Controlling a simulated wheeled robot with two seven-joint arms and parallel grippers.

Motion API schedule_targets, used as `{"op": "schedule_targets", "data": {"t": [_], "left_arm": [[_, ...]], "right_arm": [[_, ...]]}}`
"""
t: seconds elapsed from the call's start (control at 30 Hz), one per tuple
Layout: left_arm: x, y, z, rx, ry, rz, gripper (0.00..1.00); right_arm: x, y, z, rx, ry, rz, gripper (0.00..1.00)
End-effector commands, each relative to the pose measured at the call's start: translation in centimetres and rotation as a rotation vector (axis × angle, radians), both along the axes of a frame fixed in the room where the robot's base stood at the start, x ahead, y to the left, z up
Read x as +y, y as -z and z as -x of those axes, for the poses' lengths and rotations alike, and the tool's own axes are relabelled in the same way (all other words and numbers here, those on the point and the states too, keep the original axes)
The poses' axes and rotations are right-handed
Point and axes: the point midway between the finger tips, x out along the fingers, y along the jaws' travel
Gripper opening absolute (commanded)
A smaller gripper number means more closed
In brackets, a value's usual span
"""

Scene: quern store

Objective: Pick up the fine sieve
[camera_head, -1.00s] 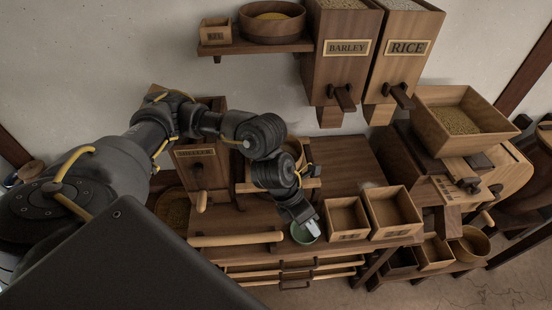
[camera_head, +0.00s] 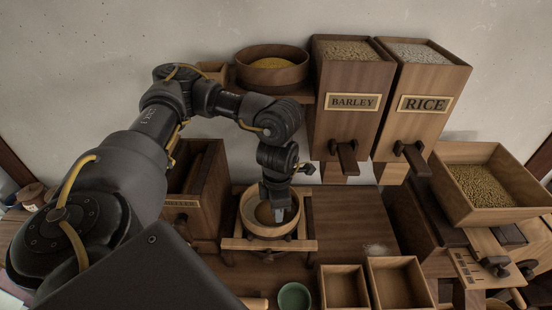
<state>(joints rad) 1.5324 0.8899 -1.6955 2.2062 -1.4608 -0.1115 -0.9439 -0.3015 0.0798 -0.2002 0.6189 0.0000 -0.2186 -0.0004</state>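A round, wooden-rimmed vessel (camera_head: 247,221) that looks like a sieve sits on a light wooden frame (camera_head: 240,244) at the middle of the bench. Its inside is partly hidden by my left gripper (camera_head: 280,214). I cannot tell how fine its mesh is. The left gripper points down over the vessel's right half, its pale fingertips appearing within the rim's outline. I cannot tell whether they touch it or how far apart they are. My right gripper is not in view.
A round bowl (camera_head: 272,79) with yellow contents stands on the wall shelf. The barley bin (camera_head: 342,130) and rice bin (camera_head: 416,130) hang to the right. A green cup (camera_head: 294,297) and two open boxes (camera_head: 343,292) (camera_head: 398,288) stand in front. Bare bench (camera_head: 345,222) lies right of the frame.

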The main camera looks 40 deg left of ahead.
Motion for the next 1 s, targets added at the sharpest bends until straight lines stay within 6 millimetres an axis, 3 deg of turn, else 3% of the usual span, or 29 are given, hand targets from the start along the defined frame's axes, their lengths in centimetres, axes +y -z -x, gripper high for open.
{"op": "schedule_targets", "data": {"t": [0.3, 0.67, 0.83, 1.0], "left_arm": [[0.6, 4.3, 0.4, 0.004, -0.016, 0.0, 0.3], [0.4, 5.9, 0.3, 0.005, -0.013, 0.0, 0.3], [0.4, 8.3, 0.1, 0.005, -0.014, -0.002, 0.3], [0.4, 10.3, 0.1, 0.003, -0.012, -0.001, 0.3]], "right_arm": [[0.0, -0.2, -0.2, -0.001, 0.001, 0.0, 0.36], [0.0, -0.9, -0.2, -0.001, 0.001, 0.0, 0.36], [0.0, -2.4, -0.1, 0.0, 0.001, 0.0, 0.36], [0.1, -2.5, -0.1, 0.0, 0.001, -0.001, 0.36]]}}
